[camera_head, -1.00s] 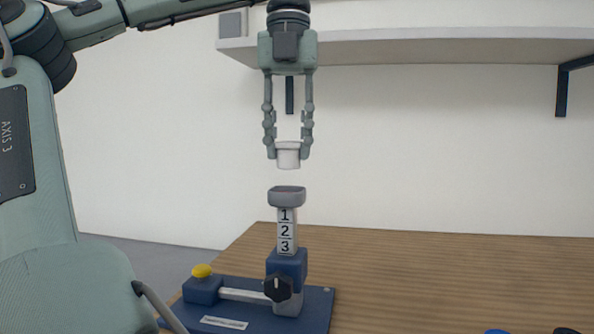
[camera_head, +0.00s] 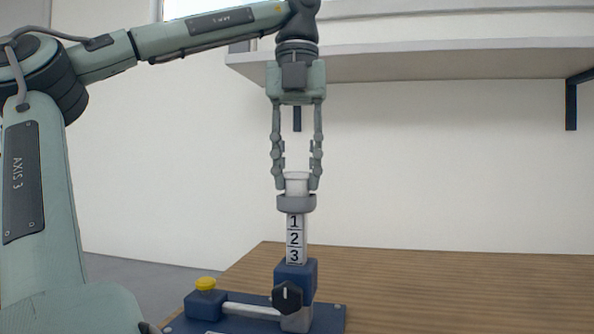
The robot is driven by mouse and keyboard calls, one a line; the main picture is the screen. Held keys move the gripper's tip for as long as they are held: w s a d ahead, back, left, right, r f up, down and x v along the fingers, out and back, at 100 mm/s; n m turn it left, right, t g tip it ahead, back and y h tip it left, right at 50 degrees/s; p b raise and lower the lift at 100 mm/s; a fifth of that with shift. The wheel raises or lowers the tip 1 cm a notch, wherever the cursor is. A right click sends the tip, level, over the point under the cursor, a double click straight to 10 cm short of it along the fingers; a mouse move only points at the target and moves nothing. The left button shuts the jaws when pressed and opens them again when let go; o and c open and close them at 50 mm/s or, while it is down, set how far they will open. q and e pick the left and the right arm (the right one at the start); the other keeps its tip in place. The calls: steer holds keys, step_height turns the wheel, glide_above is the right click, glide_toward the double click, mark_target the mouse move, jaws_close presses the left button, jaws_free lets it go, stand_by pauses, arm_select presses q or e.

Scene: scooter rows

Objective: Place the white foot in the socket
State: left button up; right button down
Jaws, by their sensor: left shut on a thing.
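The white foot (camera_head: 297,184) is a short white cylinder with a wider rim on top. My left gripper (camera_head: 297,183) points straight down and is shut on its sides. The foot is upright, with its lower end hidden by the rim of the grey socket (camera_head: 297,203). It appears to be at or in the socket; how deep it sits I cannot tell. The socket is a grey cup on top of a white post (camera_head: 295,240) marked 1, 2, 3. My right gripper is not in view.
The post rises from a blue fixture (camera_head: 294,273) with a black knob (camera_head: 287,296) and a yellow button (camera_head: 205,284). The wooden table (camera_head: 450,292) is clear to the right. A white shelf (camera_head: 430,62) hangs on the wall behind, upper right.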

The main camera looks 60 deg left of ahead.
arm_select(q)
steer(key=o, duration=1.1)
steer(key=shift+f, duration=0.1)
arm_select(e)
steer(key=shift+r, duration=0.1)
arm_select(q)
steer(key=shift+r, duration=0.45)
step_height(320, 180, up, 9)
steer(key=p, duration=0.4)
steer(key=shift+f, duration=0.1)
steer(key=shift+r+p, duration=1.25)
steer(key=shift+r, duration=0.05)
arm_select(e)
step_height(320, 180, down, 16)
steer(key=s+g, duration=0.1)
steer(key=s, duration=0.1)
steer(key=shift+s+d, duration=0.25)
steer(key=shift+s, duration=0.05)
